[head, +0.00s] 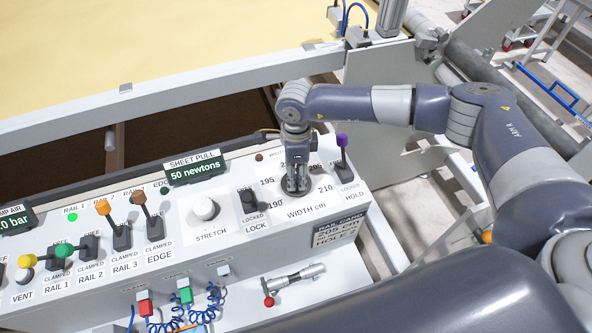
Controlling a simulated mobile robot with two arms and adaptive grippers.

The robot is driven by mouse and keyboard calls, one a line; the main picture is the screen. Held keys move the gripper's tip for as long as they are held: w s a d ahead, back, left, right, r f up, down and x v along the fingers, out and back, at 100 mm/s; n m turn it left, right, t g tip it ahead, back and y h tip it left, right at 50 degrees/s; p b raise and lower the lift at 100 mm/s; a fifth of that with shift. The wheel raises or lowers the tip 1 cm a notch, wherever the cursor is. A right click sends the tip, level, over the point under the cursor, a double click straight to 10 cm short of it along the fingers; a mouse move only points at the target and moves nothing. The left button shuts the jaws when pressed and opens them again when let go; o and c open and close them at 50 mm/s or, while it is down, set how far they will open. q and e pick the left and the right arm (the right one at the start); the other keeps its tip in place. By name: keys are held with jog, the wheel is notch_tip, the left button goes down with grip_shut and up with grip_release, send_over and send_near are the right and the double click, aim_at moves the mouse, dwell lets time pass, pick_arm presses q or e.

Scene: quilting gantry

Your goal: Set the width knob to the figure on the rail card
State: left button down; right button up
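The width knob (297,190) sits on the white panel above the label "WIDTH cm". It is mostly hidden under my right gripper (297,180), which points straight down onto it. The fingers reach the knob, but I cannot tell whether they grip it. The dial shows 190, 195 and 210 around the knob; the other figures are partly covered. The knob's pointer is hidden. The rail card (336,232) on the panel's front face reads 205 cm, HOLE 2. My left gripper is not in view.
Left of the dial are a black lock lever (248,200), a white stretch knob (204,208) and several coloured levers. A purple-topped hold lever (342,145) stands close to the right of my gripper. The sheet pull display (194,168) reads 50 newtons.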

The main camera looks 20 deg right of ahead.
jog(key=c, duration=0.3)
jog(key=m+b, duration=0.2)
jog(key=b, duration=0.1)
jog(key=shift+f+m, duration=0.15)
jog(key=shift+m, duration=0.15)
jog(key=m+b, duration=0.3)
jog(key=shift+m, duration=0.3)
jog(key=shift+m+b, duration=1.1)
jog(key=shift+m, duration=0.1)
pick_arm(q)
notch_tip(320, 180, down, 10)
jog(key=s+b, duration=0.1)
jog(key=b, duration=0.1)
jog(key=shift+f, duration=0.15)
pick_arm(e)
jog(key=shift+r+m, duration=0.2)
jog(key=shift+m, duration=1.4)
jog(key=shift+r, duration=0.1)
